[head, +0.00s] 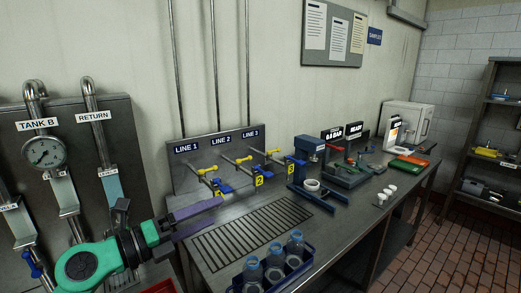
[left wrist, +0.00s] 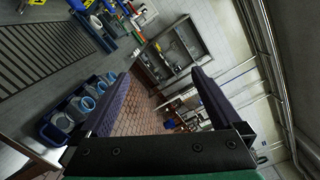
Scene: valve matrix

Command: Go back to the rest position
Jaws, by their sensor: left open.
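My left gripper (head: 214,211) comes in from the left in the head view, on a green and black arm. Its two long purple fingers point right, in front of the valve panel (head: 180,172) and by the left part of the bench. In the left wrist view the fingers of the left gripper (left wrist: 163,76) stand wide apart with nothing between them. The brick floor and a far shelf show through the gap. My right gripper is in neither view.
A steel bench (head: 345,205) runs along the wall with a drain grate (head: 250,232). A blue crate (head: 308,262) with blue-capped bottles stands at its front. Valves with yellow and blue handles stick out from the panel. A gauge board (head: 100,150) is at left.

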